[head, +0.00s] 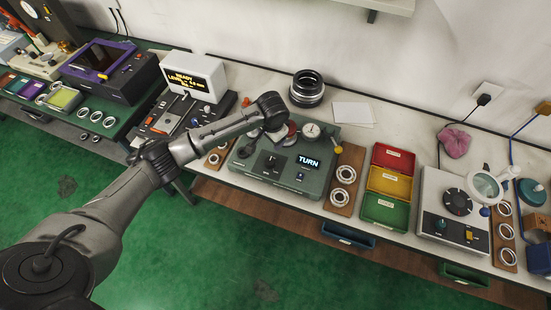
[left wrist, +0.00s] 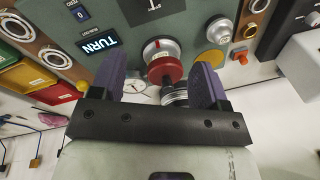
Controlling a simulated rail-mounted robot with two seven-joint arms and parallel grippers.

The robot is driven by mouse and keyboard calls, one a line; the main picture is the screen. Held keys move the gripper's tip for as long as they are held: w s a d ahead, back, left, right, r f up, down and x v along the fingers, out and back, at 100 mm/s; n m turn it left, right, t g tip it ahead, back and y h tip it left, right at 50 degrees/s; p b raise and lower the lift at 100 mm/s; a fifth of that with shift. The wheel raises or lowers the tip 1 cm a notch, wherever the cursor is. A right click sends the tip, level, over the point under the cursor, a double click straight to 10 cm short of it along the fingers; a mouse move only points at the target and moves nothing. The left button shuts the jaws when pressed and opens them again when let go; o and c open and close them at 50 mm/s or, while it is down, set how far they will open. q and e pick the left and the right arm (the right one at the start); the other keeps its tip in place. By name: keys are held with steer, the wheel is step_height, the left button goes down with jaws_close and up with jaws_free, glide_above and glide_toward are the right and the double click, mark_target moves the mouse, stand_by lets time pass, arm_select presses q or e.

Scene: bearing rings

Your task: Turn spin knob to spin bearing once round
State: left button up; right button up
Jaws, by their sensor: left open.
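The green bearing machine (head: 262,188) stands on the middle bench, its lit display (head: 309,162) reading "TURN". The display also shows in the left wrist view (left wrist: 100,42). A red knob (left wrist: 165,69) with a silver face above it is in the left wrist view; I take it for the spin knob. My left gripper (left wrist: 166,78) is open, with one purple finger on each side of the red knob. Gaps show between the fingers and the knob; contact cannot be told. In the head view my left wrist covers part of the machine's top. My right gripper is in neither view.
A round dial gauge (head: 311,131) and a yellow-topped lever (head: 338,149) are close to my left gripper. Bearing rings lie on a brown board (head: 345,187) at the right. Red, yellow and green bins (head: 386,211) stand beyond it. Black rings (head: 307,88) are stacked behind.

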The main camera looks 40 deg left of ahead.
mark_target(270, 161)
arm_select(q)
steer(key=f+n, duration=0.1)
steer(key=f, duration=0.4)
steer(key=f+n+b, duration=0.1)
steer(key=f, duration=0.3)
steer(key=s+f+n+g, duration=0.1)
steer(key=f, duration=0.4)
steer(key=shift+f+h, duration=0.35)
steer(key=shift+h, duration=0.05)
steer(key=shift+a, duration=0.1)
steer(key=shift+c, duration=1.4)
steer(key=c, duration=0.6)
steer(key=shift+c, duration=0.2)
steer(key=shift+r, duration=0.1)
